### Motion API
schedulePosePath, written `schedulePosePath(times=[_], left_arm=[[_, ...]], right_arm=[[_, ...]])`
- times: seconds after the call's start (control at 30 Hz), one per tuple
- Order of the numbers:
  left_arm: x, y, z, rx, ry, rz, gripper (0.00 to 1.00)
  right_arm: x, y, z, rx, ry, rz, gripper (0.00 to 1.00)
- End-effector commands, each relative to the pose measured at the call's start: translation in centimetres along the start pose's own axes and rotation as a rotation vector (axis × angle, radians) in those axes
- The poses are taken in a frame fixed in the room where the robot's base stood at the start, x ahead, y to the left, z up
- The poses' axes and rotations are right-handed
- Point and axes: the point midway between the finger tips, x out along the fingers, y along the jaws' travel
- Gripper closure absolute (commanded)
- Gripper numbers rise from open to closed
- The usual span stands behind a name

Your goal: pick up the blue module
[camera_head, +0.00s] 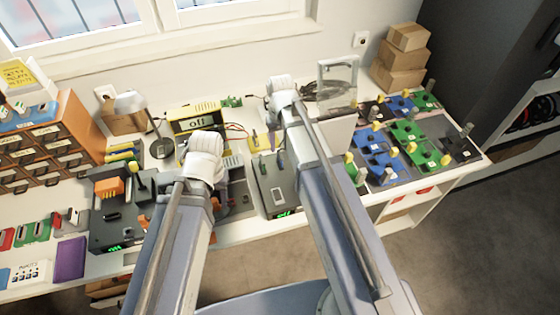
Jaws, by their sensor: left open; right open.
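Blue modules with yellow knobs show on the right of the bench. A larger blue module (380,163) lies in the front right tray, beside green modules (411,134). A smaller blue module (402,104) sits farther back, between darker and green ones. I cannot tell which one is meant. My two arms reach up over the bench, the left one ending in a white joint near the yellow meter, the right one near the wall. The fingers of both grippers are hidden behind my arms. No module is seen held.
A yellow meter (197,121) reading "off" and a desk lamp (133,104) stand at the back. Orange drawers (45,150) stand left. Stacked cartons (402,62) stand at the back right. A clear upright panel (337,82) rises behind the modules. Dark stations fill the middle.

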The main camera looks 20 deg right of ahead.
Motion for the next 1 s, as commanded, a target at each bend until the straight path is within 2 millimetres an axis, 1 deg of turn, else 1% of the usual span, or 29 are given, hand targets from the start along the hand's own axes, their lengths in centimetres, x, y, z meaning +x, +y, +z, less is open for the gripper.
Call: schedulePosePath(times=[0.13,0.23,0.47,0.6,0.7,0.9,0.93,1.0], left_arm=[[0.1,0.0,0.0,0.0,0.0,0.0,0.5],[0.8,0.1,-0.1,0.0,0.0,0.0,0.5],[3.5,0.3,-0.2,0.0,0.0,0.0,0.5],[5.0,0.5,-0.3,0.0,0.0,0.0,0.5],[5.3,0.5,-0.3,0.0,0.0,0.0,0.5],[5.1,0.5,-0.3,0.0,0.0,0.0,0.5],[5.0,0.5,-0.3,0.0,0.0,0.0,0.5],[5.0,0.5,-0.3,0.0,0.0,0.0,0.5]], right_arm=[[0.1,0.0,0.1,0.0,0.0,0.0,0.51],[0.8,-0.1,0.2,0.0,0.0,0.0,0.51],[3.6,-0.4,0.8,-0.001,0.0,0.0,0.51],[5.0,-0.4,0.7,0.0,0.0,0.0,0.51],[5.3,-0.4,0.7,0.0,0.0,0.0,0.51],[5.1,-0.4,0.7,0.0,0.0,0.0,0.51],[5.1,-0.4,0.7,0.0,0.0,0.0,0.52],[5.1,-0.4,0.7,0.0,0.0,0.0,0.6]])
